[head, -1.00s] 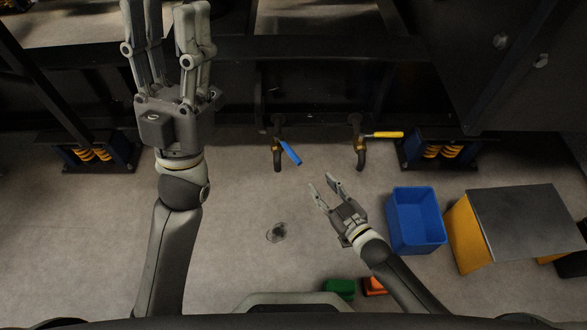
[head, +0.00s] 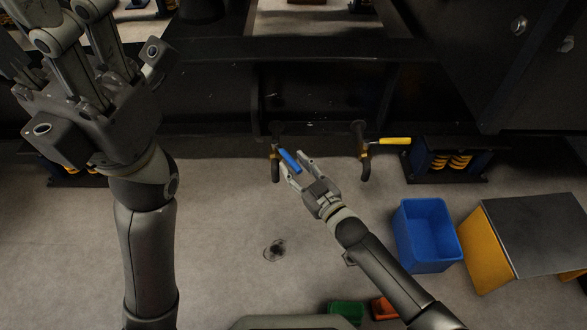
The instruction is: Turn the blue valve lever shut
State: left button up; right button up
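The blue valve lever (head: 290,161) points down and to the right from its brass valve on a dark pipe (head: 275,160), in the middle of the head view. My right gripper (head: 299,163) is at the lever. Its two fingers are apart, one on each side of the lever's free end in the picture. I cannot tell whether they touch it. My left gripper (head: 88,40) is large and close to the camera at the upper left, away from the valves. Its fingers are spread and hold nothing I can see.
A yellow lever (head: 395,141) on a second pipe sticks out right of the blue one. A blue bin (head: 428,235) and a yellow box with a grey top (head: 525,235) stand at the right. Green (head: 346,312) and orange (head: 383,308) items lie near the bottom. Dark genset frames fill the back.

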jog(key=shift+x, duration=0.75)
jog(key=shift+c, duration=0.5)
grip_shut()
